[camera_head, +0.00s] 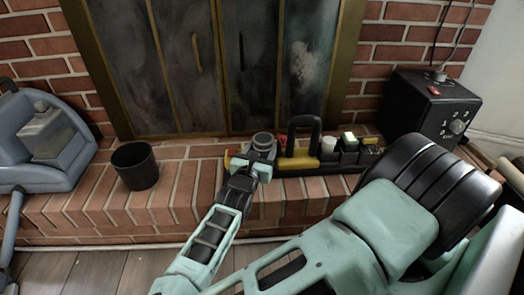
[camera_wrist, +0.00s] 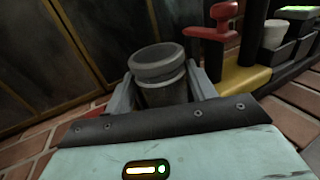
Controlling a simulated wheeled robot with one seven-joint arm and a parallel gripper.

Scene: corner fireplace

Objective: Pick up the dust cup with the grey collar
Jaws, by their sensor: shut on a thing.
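The dust cup with the grey collar (camera_wrist: 157,66) stands between the two fingers of my gripper (camera_wrist: 163,92) in the wrist view. It has a dark, smoky body and a wide grey ring at its top, and it looks slightly tilted in this view. My gripper is shut on it, with a finger on each side. In the head view the cup (camera_head: 263,141) shows at the end of my arm, above the brick hearth and in front of the fireplace doors. Its base is hidden by my gripper, so I cannot tell whether it touches the hearth.
Right beside the cup is a black and yellow tray (camera_wrist: 247,78) with a red handled part (camera_wrist: 218,24) and several small items. A black bin (camera_head: 136,166) stands on the hearth at left, near a blue-grey machine (camera_head: 40,140). A black box with dials (camera_head: 430,105) stands at right.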

